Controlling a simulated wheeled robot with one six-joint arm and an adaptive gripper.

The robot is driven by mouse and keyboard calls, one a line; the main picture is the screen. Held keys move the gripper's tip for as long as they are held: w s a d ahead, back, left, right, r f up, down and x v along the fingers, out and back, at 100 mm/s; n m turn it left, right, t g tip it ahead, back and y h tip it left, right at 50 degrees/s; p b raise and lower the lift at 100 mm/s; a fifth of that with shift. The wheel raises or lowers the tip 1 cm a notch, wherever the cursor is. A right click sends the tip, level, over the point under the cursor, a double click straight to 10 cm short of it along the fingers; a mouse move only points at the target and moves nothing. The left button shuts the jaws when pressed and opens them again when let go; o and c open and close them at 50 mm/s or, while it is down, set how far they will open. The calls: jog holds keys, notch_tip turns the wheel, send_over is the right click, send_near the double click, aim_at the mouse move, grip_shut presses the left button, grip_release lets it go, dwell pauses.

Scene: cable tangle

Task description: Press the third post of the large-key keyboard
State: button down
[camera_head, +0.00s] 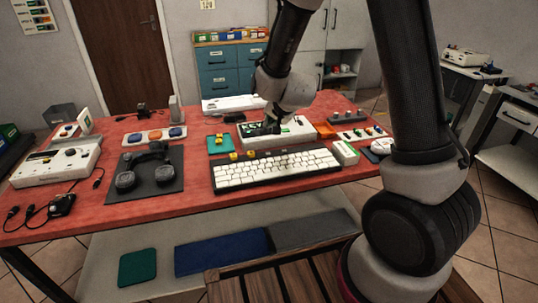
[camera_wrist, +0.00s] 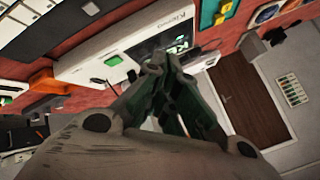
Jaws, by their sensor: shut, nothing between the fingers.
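My gripper (camera_head: 268,128) is shut and empty. It points down at a white box with a dark panel (camera_head: 300,131) at the middle of the red table; it hides part of that box. In the wrist view my fingertips (camera_wrist: 158,62) are together in front of the same box's dark panel (camera_wrist: 165,47); I cannot tell if they touch it. A light board with large orange and blue keys (camera_head: 155,136) lies left of my gripper; its end also shows in the wrist view (camera_wrist: 268,13). I cannot tell for sure that it is the large-key keyboard. I see no clear posts.
A white keyboard (camera_head: 275,169) lies in front of the box. A teal pad (camera_head: 219,145), headphones on a dark mat (camera_head: 150,165), and a white device (camera_head: 58,165) are to the left. A board with small coloured parts (camera_head: 360,133) is to the right.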

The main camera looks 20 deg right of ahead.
send_over(271, 153)
jog(key=shift+a+f, duration=0.1)
jog(key=shift+f, duration=4.35)
jog(key=shift+f, duration=0.1)
jog(key=shift+f, duration=0.3)
jog(key=shift+f, duration=0.35)
jog(key=shift+r, duration=0.8)
jog(key=shift+r, duration=2.55)
